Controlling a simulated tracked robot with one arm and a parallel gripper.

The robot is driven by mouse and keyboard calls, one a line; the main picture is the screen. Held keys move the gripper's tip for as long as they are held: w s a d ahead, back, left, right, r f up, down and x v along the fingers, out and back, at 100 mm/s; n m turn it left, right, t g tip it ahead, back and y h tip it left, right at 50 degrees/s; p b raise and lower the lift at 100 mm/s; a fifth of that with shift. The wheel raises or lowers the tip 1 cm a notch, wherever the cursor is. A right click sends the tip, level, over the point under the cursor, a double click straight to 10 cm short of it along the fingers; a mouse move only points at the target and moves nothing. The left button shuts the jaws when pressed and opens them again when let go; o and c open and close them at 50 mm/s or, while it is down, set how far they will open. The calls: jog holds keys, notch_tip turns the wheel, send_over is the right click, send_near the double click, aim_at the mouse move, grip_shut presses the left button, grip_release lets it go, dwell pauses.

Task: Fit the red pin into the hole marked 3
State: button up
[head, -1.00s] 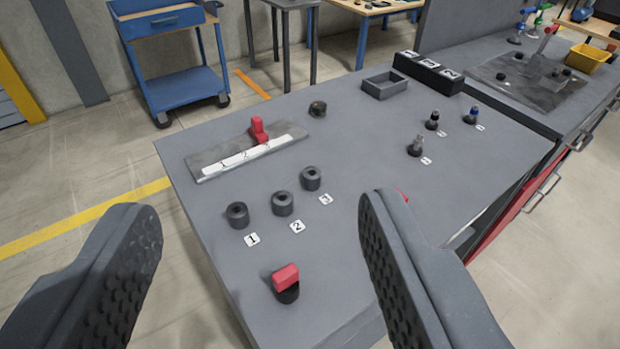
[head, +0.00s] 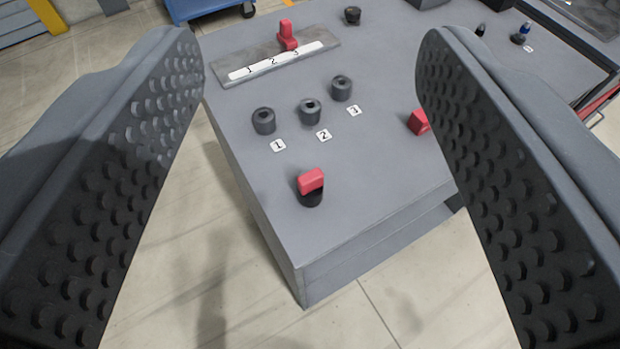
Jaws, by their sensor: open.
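A red block-shaped top (head: 311,181) sits on a black round base at the front of the grey bench; it may be the red pin. A second red piece (head: 418,122) lies to the right, partly hidden by my right finger. Three dark round sockets with holes stand in a slanted row behind, with number tags 1, 2 and 3 beside them. The socket by tag 3 (head: 342,89) is the rightmost and its hole looks empty. My gripper (head: 310,48) is wide open, its fingers framing the bench, with nothing between the pads.
A metal plate (head: 232,67) with a strip numbered 1, 2, 3 carries a red upright piece (head: 287,34) behind the sockets. A small dark knob (head: 352,15) stands at the back. A blue-topped piece (head: 522,33) stands at right. The front of the bench top is mostly clear.

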jog(key=shift+w+r, duration=0.1)
jog(key=c, duration=0.3)
jog(key=m+g+p, duration=1.2)
jog(key=g+p, duration=0.3)
jog(key=p, duration=1.6)
send_over(311, 176)
notch_tip(311, 176, down, 14)
jog(key=f, duration=0.8)
jog(key=shift+s+d, duration=0.1)
jog(key=shift+s, duration=0.2)
jog(key=shift+w+f+p, duration=0.15)
jog(key=shift+f+p, duration=0.05)
jog(key=shift+f, duration=1.3)
jog(key=shift+w+f+p, duration=0.15)
jog(key=shift+f, duration=1.3)
grip_shut()
